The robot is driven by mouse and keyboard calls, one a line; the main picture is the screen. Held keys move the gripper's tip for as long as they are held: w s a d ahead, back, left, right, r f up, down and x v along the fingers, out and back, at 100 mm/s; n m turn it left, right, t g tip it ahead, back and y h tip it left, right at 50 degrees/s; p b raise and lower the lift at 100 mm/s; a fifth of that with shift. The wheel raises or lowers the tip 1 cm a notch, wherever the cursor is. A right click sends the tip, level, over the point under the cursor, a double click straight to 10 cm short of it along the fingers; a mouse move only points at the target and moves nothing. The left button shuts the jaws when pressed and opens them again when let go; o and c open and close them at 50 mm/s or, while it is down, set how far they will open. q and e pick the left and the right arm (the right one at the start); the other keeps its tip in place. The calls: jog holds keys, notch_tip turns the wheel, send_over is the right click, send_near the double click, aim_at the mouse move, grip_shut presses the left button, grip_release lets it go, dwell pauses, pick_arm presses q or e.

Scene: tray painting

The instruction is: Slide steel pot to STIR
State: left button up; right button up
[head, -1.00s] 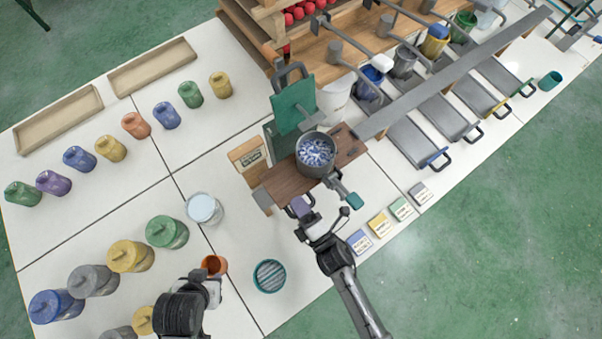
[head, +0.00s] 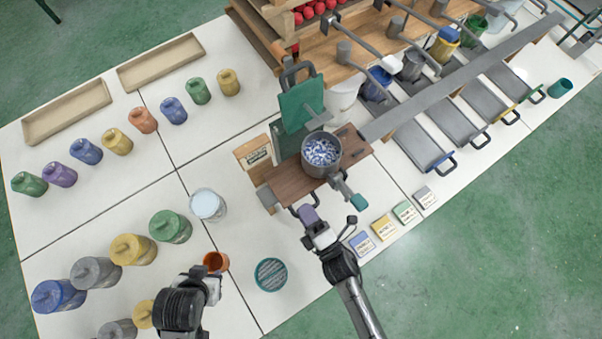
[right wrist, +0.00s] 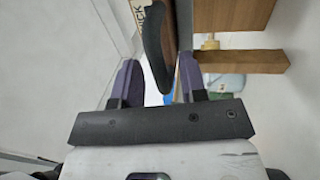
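The steel pot (head: 321,154) stands upright on a brown wooden board (head: 290,186) and holds blue-white contents. A curved dark handle (head: 303,197) sticks out from the board's near side; a dark curved handle (right wrist: 155,50) also shows in the right wrist view. My right gripper (head: 306,214) is just in front of that handle. In the right wrist view its two purple fingers (right wrist: 157,80) are apart, with the dark handle showing between them; contact is not visible. My left gripper (head: 214,277) is low beside an orange cup (head: 215,262); its fingers are unclear. I cannot read a STIR mark.
A green plate (head: 298,105) stands behind the pot. A wooden sign (head: 253,154) is left of the board. A teal-handled part (head: 357,200) juts out at the right. A white cup (head: 208,204) and a striped round container (head: 270,274) stand left. Small cards (head: 383,226) lie right.

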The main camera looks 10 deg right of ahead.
jog(key=v, duration=1.1)
jog(key=shift+s+b, duration=0.2)
jog(key=shift+b, duration=0.25)
jog(key=w+d+m+g+h, duration=0.3)
jog(key=d+m+g+h, duration=0.6)
jog(key=d+m, duration=0.6)
jog(key=s+a+m+g, duration=0.2)
jog(key=s+m+g, duration=0.3)
jog(key=m, duration=0.1)
notch_tip(320, 180, up, 29)
jog(key=p, duration=2.7)
jog(key=shift+s+f+p, duration=0.2)
jog(key=shift+s+p, duration=0.2)
jog(key=shift+s, duration=0.05)
